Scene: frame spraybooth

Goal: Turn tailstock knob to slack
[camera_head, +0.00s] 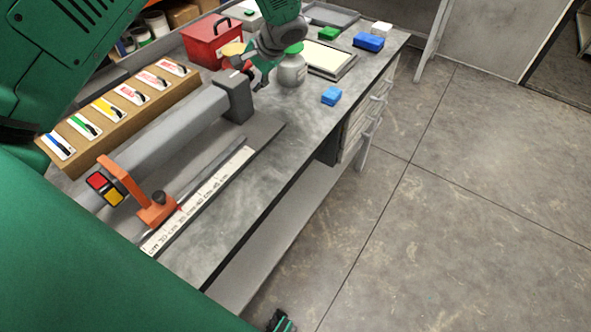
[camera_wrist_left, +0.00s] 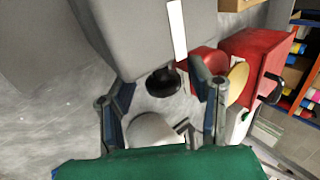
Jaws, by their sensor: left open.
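The grey tailstock block (camera_head: 235,97) stands at the far end of the long grey beam on the bench. In the left wrist view a black round knob (camera_wrist_left: 163,82) shows at the end of a grey block with a white stripe. My left gripper (camera_head: 259,77) is beside the tailstock block. It is open, and in the left wrist view its fingers (camera_wrist_left: 168,95) are on either side of the knob, with gaps visible. In the head view I cannot make out the knob near the gripper.
A red box (camera_head: 210,40) stands behind the gripper and a grey bottle (camera_head: 291,72) close to its right. A blue block (camera_head: 331,96) lies near the bench edge. An orange bracket (camera_head: 150,208) and a wooden rack (camera_head: 115,112) are nearer me. The floor at right is clear.

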